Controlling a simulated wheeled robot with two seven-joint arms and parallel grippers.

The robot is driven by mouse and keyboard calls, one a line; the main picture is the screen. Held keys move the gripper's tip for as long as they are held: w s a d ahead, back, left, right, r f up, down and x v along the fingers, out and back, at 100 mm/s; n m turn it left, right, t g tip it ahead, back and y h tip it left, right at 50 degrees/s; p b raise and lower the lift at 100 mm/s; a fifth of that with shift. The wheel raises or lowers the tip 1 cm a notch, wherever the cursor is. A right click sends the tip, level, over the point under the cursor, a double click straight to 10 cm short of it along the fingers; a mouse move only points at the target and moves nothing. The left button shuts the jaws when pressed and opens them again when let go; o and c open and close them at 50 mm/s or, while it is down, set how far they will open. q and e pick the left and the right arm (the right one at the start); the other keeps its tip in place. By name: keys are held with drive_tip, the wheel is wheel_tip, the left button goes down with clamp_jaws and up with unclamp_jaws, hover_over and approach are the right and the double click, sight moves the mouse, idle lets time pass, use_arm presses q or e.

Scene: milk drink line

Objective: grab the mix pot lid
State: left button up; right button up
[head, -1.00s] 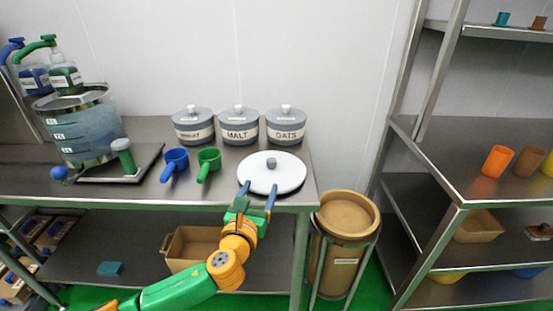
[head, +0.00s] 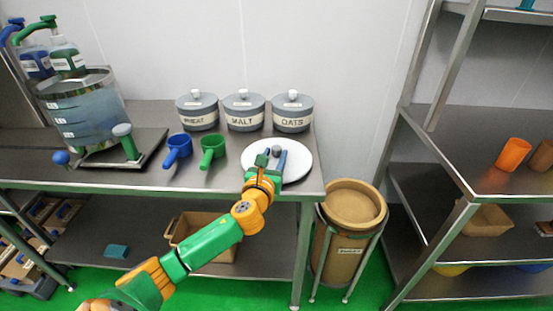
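The mix pot lid (head: 301,162) is a round white disc with a grey knob (head: 276,150) and lies near the right end of the steel table. My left gripper (head: 272,160) is over the near half of the lid, pointing at the knob. Its two blue fingers are apart, with a gap between them, and their tips are close to the knob. I cannot tell whether they touch it. My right gripper is not in view.
Lidded pots marked WHEAT (head: 197,112), MALT (head: 244,113) and OATS (head: 292,113) stand behind the lid. Blue (head: 179,147) and green (head: 212,148) scoops lie to its left, beyond them a clear tank (head: 88,115). A brown bin (head: 346,240) stands right of the table.

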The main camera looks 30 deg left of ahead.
use_arm(q)
clamp_jaws()
drive_tip(key=shift+r, duration=0.1)
